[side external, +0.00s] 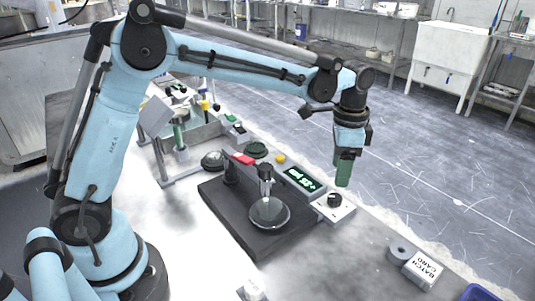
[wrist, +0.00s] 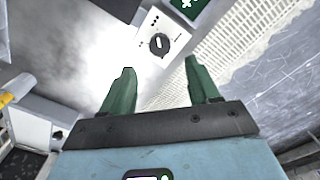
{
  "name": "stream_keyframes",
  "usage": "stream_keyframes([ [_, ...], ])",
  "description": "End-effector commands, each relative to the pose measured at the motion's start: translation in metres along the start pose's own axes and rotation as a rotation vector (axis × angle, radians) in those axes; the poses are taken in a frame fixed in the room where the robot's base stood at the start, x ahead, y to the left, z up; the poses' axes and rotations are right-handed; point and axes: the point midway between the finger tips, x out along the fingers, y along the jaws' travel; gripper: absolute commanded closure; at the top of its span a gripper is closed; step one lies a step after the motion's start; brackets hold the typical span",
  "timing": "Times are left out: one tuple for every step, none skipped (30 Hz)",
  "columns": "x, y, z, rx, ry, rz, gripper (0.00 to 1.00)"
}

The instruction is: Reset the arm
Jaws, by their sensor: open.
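My gripper (side external: 345,172) hangs from the outstretched arm on the right of the side external view, pointing down. It is above the table edge, beyond the control box with the black knob (side external: 334,201). In the wrist view my gripper (wrist: 160,88) shows two green fingers spread apart with nothing between them. The same knob (wrist: 159,43) shows ahead of the fingers in the wrist view. A dark polishing base (side external: 262,244) with a round platen (side external: 269,213) stands on the table, left of the gripper and apart from it.
A grey ring (side external: 398,250) and a batch card block (side external: 422,268) lie at the right front. A rack (side external: 190,140) with small tools stands at the back left. The tabletop front is mostly clear.

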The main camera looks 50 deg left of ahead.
Motion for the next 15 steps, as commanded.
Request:
stream_keyframes([
  [0.009, 0.000, 0.000, 0.000, 0.000, 0.000, 0.40],
  [0.014, 0.000, 0.000, 0.000, 0.000, 0.000, 0.40],
  [0.021, 0.000, 0.000, 0.000, 0.000, 0.000, 0.40],
  [0.026, 0.000, 0.000, 0.000, 0.000, 0.000, 0.40],
  [0.032, 0.000, 0.000, 0.000, 0.000, 0.000, 0.40],
  [0.038, 0.000, 0.000, 0.000, 0.000, 0.000, 0.40],
  [0.043, 0.000, 0.000, 0.000, 0.000, 0.000, 0.40],
  [0.048, 0.000, 0.000, 0.000, 0.000, 0.000, 0.40],
  [0.054, 0.000, 0.000, 0.000, 0.000, 0.000, 0.40],
  [0.058, 0.000, 0.000, 0.000, 0.000, 0.000, 0.40],
  [0.062, 0.000, 0.000, 0.000, 0.000, 0.000, 0.40],
  [0.067, 0.000, 0.000, 0.000, 0.000, 0.000, 0.40],
  [0.070, 0.000, 0.000, 0.000, 0.000, 0.000, 0.40],
  [0.072, 0.000, 0.000, 0.000, 0.000, 0.000, 0.40],
  [0.076, 0.000, 0.000, 0.000, 0.000, 0.000, 0.40],
])
